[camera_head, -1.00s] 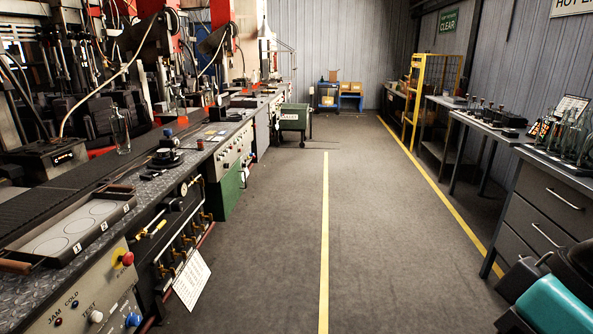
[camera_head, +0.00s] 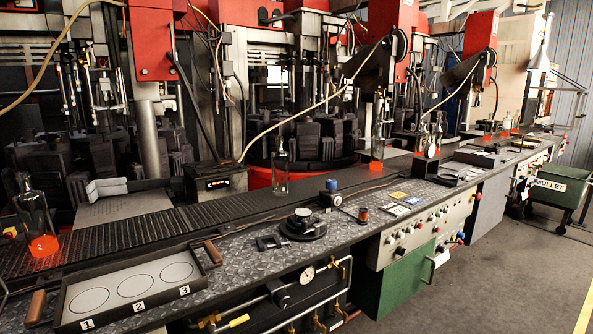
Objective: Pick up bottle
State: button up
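Several clear glass bottles stand upright along the machine line. The nearest bottle (camera_head: 34,212) is at the far left on the dark conveyor (camera_head: 130,232), with a glowing orange-red base marked 2. Another clear bottle (camera_head: 281,168) stands near the middle beside the conveyor. A third bottle (camera_head: 377,142) with a reddish base stands farther right. More bottles (camera_head: 437,132) show farther along the line, small and partly overlapping. My gripper is not in view.
A black tray (camera_head: 66,318) with wooden handles and three circles numbered 1, 2 and 3 sits at the bench's front left. A dial gauge (camera_head: 303,222) and blue-topped device (camera_head: 331,192) stand on the bench. A green MULLET cart (camera_head: 558,195) stands right; floor is clear lower right.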

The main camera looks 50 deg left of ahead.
aim_at(280, 158)
jog(key=u, duration=0.35)
jog(key=i, duration=1.15)
jog(key=u, duration=1.65)
jog(key=i, duration=0.95)
jog(key=u, duration=0.9)
